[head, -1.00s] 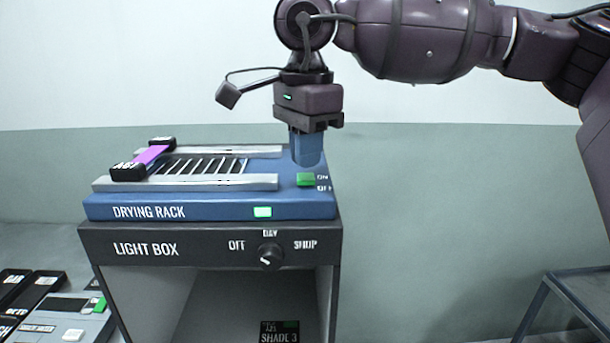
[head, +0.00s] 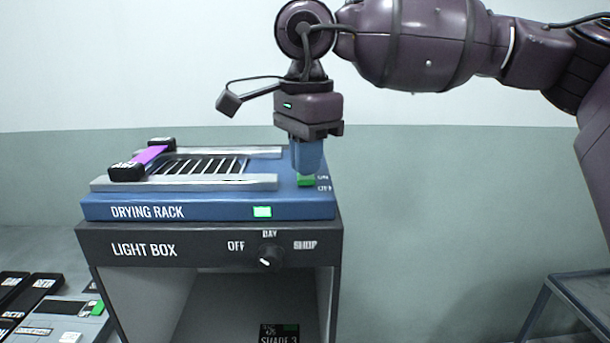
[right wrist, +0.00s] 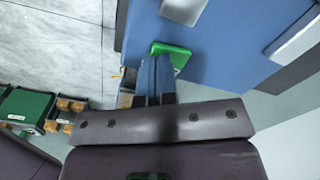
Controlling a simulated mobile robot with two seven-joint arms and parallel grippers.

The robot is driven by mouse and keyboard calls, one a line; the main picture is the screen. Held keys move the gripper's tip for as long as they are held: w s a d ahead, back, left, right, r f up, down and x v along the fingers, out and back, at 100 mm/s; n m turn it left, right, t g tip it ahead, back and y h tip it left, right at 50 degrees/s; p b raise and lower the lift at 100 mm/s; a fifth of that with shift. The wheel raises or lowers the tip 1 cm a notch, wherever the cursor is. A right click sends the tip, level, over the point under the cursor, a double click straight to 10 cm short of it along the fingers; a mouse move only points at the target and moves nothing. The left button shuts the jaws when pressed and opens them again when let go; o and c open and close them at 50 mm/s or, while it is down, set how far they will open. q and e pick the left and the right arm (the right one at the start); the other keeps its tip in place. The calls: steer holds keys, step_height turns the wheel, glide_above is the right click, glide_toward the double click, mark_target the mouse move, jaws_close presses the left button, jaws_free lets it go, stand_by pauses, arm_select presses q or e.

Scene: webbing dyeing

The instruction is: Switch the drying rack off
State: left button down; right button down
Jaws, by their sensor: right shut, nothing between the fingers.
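The blue drying rack (head: 200,207) sits on top of the light box. Its green switch (head: 306,182) is at the right end of its top, beside ON and OFF lettering; the switch also shows in the right wrist view (right wrist: 172,49). The small light (head: 262,212) on the rack's front glows green. My right gripper (head: 307,171) is shut and empty, pointing down with its blue fingertips at the switch and partly hiding it. I cannot tell whether they touch it. In the right wrist view the fingers (right wrist: 158,66) end beside the switch. My left gripper is not in view.
A purple strip with black ends (head: 150,156) lies across the rack's left side. The light box (head: 190,250) below has a knob (head: 270,257) on its front. Dark boxes (head: 40,285) stand at lower left, a metal stand (head: 575,285) at lower right.

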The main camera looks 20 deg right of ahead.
mark_target(306, 178)
steer(key=shift+f+b, duration=0.4)
steer(key=shift+f, duration=0.25)
stand_by(0.3)
steer(key=shift+r, duration=0.1)
steer(key=shift+r+p, duration=2.25)
steer(key=shift+r, duration=1.2)
